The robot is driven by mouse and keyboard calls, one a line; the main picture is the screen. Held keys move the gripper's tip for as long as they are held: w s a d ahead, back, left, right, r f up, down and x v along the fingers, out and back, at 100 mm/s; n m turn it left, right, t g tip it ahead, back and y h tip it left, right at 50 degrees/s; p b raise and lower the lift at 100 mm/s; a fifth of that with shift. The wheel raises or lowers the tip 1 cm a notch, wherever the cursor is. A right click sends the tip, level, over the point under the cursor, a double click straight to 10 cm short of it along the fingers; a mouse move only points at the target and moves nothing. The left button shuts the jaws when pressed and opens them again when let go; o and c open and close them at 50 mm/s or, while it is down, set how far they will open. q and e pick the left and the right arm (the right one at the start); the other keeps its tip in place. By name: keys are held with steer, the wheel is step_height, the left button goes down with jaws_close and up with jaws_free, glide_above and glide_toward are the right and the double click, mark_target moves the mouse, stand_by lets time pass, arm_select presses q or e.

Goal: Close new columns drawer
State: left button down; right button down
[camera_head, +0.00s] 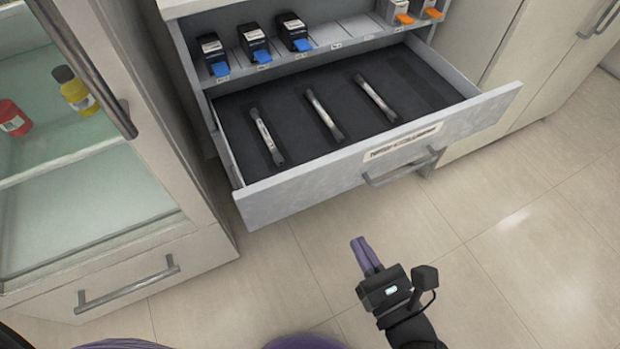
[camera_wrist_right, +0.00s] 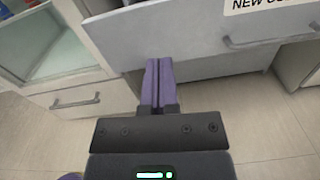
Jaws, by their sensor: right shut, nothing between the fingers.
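The new columns drawer (camera_head: 345,172) is pulled out, with a grey front, a bar handle (camera_head: 400,169) and a white label (camera_head: 403,141). Several metal columns, such as the middle one (camera_head: 324,114), lie on its dark lining. My right gripper (camera_head: 366,255) is shut and empty, in front of and below the drawer front, apart from the handle. In the right wrist view the purple fingers (camera_wrist_right: 158,83) are together, pointing at the drawer front (camera_wrist_right: 180,40), with the handle (camera_wrist_right: 265,42) to their right. My left gripper is not in view.
A glass-door cabinet (camera_head: 90,200) with red and yellow bottles stands to the left, with a closed lower drawer. A shelf above the drawer holds black boxes with blue tabs (camera_head: 253,42) and orange-tabbed ones. White cabinets are at right. The tiled floor (camera_head: 480,240) is clear.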

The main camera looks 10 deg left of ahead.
mark_target(312, 170)
steer(key=shift+n, duration=0.7)
steer(key=b+x, duration=0.1)
steer(key=x, duration=1.2)
steer(key=shift+w+a+r, duration=0.1)
steer(key=shift+w+a, duration=0.1)
steer(key=shift+a, duration=0.25)
steer(key=shift+w+a+b, duration=0.2)
steer(key=shift+w+b, duration=0.1)
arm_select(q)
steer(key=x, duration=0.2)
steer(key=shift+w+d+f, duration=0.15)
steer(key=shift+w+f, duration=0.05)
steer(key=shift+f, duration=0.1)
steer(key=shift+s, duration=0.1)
